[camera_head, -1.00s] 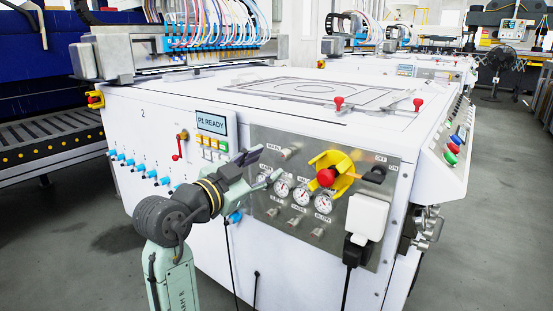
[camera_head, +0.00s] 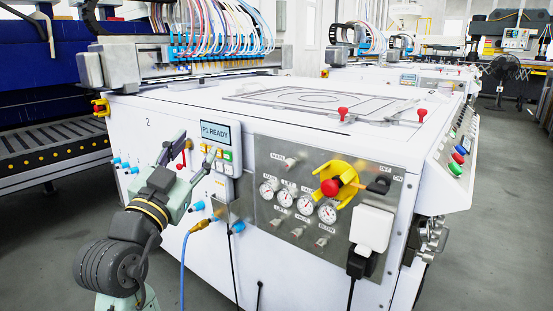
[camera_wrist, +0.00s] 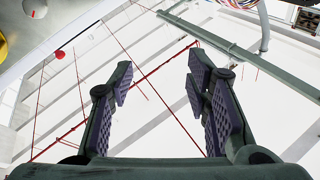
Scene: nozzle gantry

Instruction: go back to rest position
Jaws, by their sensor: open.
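My gripper (camera_head: 194,148) is in front of the left part of the white machine's front face, beside the "P1 READY" display (camera_head: 215,134). It points upward with its fingers spread. In the wrist view the two dark padded fingers of my gripper (camera_wrist: 160,72) stand apart with nothing between them. A blue hose (camera_head: 183,270) with a brass fitting (camera_head: 200,226) is attached at the machine front, to the right of and below my gripper. The gripper covers part of the front face, including some of the blue fittings.
The gauge panel (camera_head: 300,235) carries a red button (camera_head: 330,188) on a yellow guard and a white box (camera_head: 372,226). The white machine (camera_head: 270,120) fills the middle. A roller conveyor (camera_head: 55,155) stands at left. Grey floor (camera_head: 490,230) is clear at right.

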